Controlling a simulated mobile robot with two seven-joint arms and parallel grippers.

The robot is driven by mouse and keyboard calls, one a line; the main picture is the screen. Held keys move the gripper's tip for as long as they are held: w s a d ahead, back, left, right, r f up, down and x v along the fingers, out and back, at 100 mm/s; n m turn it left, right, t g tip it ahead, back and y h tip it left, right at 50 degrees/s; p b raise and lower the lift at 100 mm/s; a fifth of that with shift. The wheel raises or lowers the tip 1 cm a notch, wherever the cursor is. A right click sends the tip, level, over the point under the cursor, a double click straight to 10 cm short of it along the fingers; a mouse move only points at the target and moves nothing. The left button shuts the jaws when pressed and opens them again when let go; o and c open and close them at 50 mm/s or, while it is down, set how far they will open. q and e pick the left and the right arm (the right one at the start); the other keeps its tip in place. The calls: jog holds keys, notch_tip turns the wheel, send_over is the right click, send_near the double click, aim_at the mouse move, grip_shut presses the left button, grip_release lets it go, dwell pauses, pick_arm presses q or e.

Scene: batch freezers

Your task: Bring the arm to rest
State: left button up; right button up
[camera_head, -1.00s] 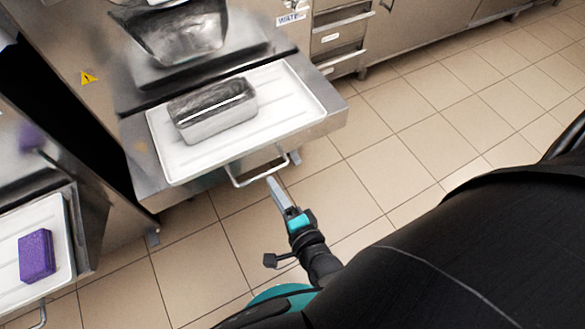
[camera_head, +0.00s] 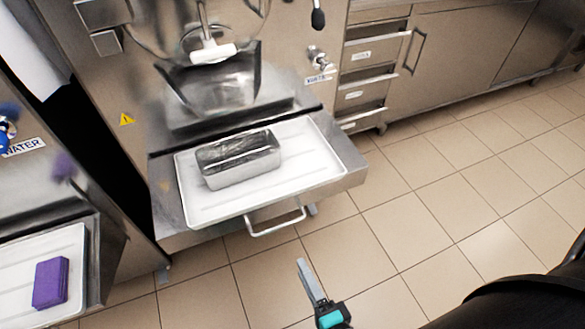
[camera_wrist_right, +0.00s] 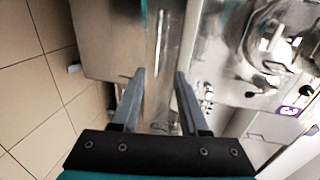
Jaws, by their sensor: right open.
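My right gripper (camera_head: 308,280) shows at the lower middle of the head view, over the tiled floor, below and apart from the handle of the white tray. In the right wrist view my right gripper (camera_wrist_right: 160,80) has its two fingers apart, with nothing between them. The rest of the right arm is mostly cut off at the bottom of the head view. My left gripper is not in view.
A metal pan (camera_head: 238,160) stands on the white tray (camera_head: 215,207), which has a handle (camera_head: 277,228) in front. A purple block (camera_head: 50,283) lies on another tray (camera_head: 75,240) at left. Drawers (camera_head: 362,78) stand behind. The floor (camera_head: 430,235) at right is clear.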

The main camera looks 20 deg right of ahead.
jog(key=s+d+f+n+g+y, duration=0.1)
jog(key=s+f+n+g, duration=0.15)
jog(key=f+n, duration=0.4)
jog(key=s+d+f+n+g, duration=0.1)
jog(key=f+n+g, duration=0.3)
jog(key=f, duration=0.5)
jog(key=s+d+f+n+g+h, duration=0.2)
jog(key=s+d+f+n+g, duration=0.5)
jog(key=s+d+f+n, duration=0.2)
notch_tip(320, 180, down, 2)
jog(key=shift+s+d, duration=0.3)
jog(key=shift+s, duration=0.65)
